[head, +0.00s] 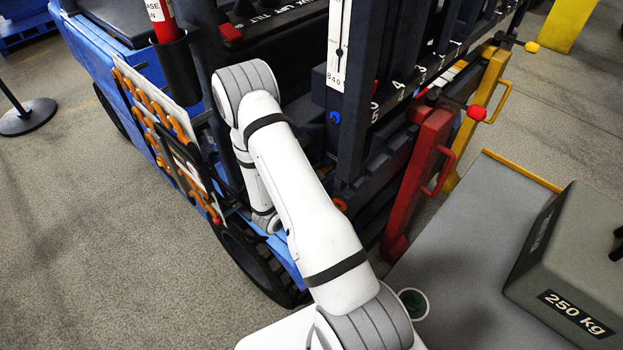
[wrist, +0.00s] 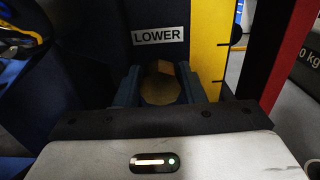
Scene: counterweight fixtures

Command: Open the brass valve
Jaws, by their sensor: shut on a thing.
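In the wrist view, the brass valve (wrist: 160,88) is a dull brass piece in shadow, just below a white label reading LOWER (wrist: 158,36). My gripper (wrist: 160,80) has one blue-grey finger on each side of it and is shut on it. The valve's lower part is hidden behind the gripper body, and how far it is turned cannot be told. In the head view, my white arm hides the gripper, and I cannot make out the valve.
A blue forklift (head: 91,50) with a dark mast (head: 365,100) fills the head view's middle. A red post with a handle (head: 425,170) and a yellow one (head: 485,95) stand right of the mast. A 250 kg weight (head: 575,255) sits on a grey platform (head: 470,250).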

